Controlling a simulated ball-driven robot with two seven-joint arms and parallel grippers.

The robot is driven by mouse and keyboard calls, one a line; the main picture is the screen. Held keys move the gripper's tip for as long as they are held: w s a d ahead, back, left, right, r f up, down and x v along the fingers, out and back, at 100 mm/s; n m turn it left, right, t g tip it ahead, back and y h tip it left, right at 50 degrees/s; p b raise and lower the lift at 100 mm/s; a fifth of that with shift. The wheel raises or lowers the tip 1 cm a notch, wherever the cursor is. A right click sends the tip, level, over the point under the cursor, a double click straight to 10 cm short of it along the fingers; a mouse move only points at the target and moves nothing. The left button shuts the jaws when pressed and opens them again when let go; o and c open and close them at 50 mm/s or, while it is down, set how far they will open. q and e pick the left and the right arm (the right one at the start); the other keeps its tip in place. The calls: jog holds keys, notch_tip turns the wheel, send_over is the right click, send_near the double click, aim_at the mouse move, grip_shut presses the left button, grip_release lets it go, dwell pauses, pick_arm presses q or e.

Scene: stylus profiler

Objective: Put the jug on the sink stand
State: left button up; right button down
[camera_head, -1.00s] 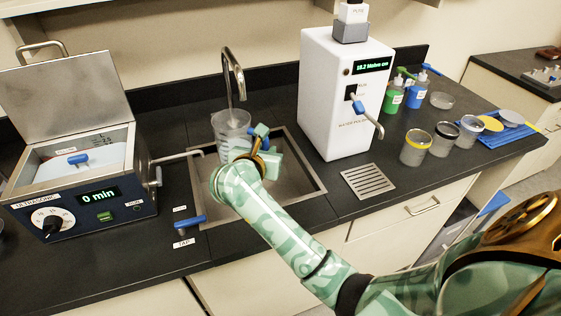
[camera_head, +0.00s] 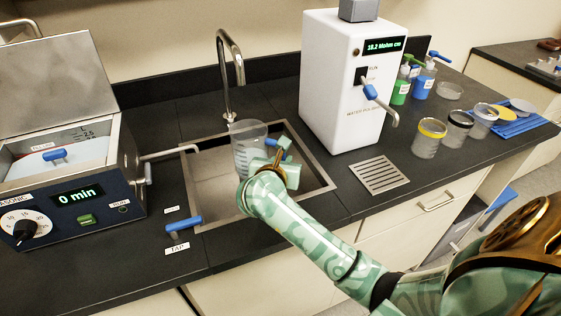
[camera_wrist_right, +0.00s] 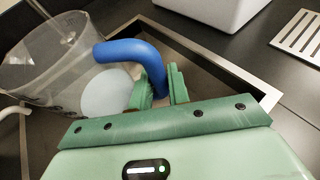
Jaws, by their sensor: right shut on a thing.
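The clear jug (camera_head: 247,148) with dark markings is over the metal sink (camera_head: 205,172), just right of the tall tap spout, and looks roughly upright. My right gripper (camera_head: 281,160) is shut on its blue handle (camera_wrist_right: 130,52). In the right wrist view the gripper (camera_wrist_right: 160,90) has its green fingers on either side of the handle, and the clear jug body (camera_wrist_right: 45,62) lies to the left. A pale round patch shows at the jug; I cannot tell what it is. I cannot make out a sink stand. My left gripper is out of view.
The tall tap (camera_head: 230,75) rises behind the jug. A white water purifier (camera_head: 340,90) stands right of the sink, with a drain grille (camera_head: 380,174) before it. An ultrasonic bath (camera_head: 65,165) stands left. Blue tap lever (camera_head: 184,222) sits at the sink's front left.

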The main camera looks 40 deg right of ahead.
jog(key=c, duration=1.5)
grip_release()
jog(key=shift+a+f, duration=0.1)
jog(key=shift+a, duration=0.05)
jog(key=shift+o, duration=0.8)
jog(key=shift+w+a, duration=0.1)
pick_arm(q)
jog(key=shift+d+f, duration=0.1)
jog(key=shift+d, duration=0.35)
